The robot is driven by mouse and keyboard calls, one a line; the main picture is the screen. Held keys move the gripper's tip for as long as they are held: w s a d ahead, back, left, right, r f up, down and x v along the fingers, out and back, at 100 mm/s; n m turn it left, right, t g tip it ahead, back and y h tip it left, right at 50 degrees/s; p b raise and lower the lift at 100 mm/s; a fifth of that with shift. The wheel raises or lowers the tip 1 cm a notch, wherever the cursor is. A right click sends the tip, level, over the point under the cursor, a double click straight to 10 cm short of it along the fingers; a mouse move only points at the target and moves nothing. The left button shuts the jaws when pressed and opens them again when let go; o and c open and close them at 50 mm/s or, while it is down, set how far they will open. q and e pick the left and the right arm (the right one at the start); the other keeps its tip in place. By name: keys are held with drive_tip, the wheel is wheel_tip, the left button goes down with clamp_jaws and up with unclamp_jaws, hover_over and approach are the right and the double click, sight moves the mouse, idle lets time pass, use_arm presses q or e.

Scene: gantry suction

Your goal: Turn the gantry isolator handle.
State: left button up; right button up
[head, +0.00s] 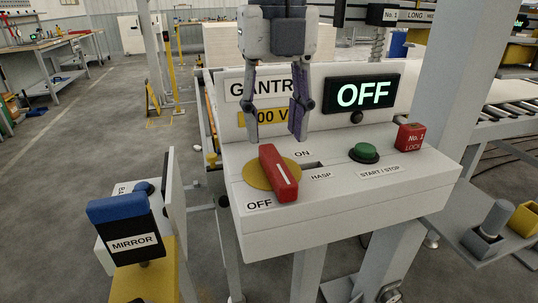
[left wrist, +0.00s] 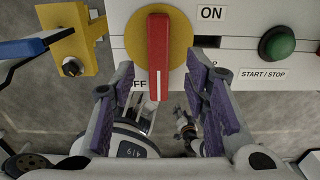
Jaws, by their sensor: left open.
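The red isolator handle (head: 278,173) sits on a round yellow plate (head: 256,175) on the white sloped console. Its white line is at the front end, beside the OFF label (head: 259,205); the ON label (head: 302,153) is behind it to the right. My left gripper (head: 274,133) points down above and behind the handle, fingers apart and empty. In the left wrist view the handle (left wrist: 158,50) lies ahead, between the directions of the spread purple-padded fingers (left wrist: 160,72), apart from them. The display (head: 361,93) reads OFF. My right gripper is not in view.
A green START/STOP button (head: 365,152) and a red No. 1 lock (head: 410,137) are on the console's right side. A slot marked HASP lies beside the handle. A blue-topped MIRROR unit (head: 133,240) stands at front left. A grey post rises at right.

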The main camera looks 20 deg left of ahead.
sight(274, 157)
use_arm(q)
wheel_tip(274, 157, down, 6)
drive_tip(key=shift+s+r, duration=0.1)
drive_tip(key=shift+r, duration=0.05)
clamp_jaws()
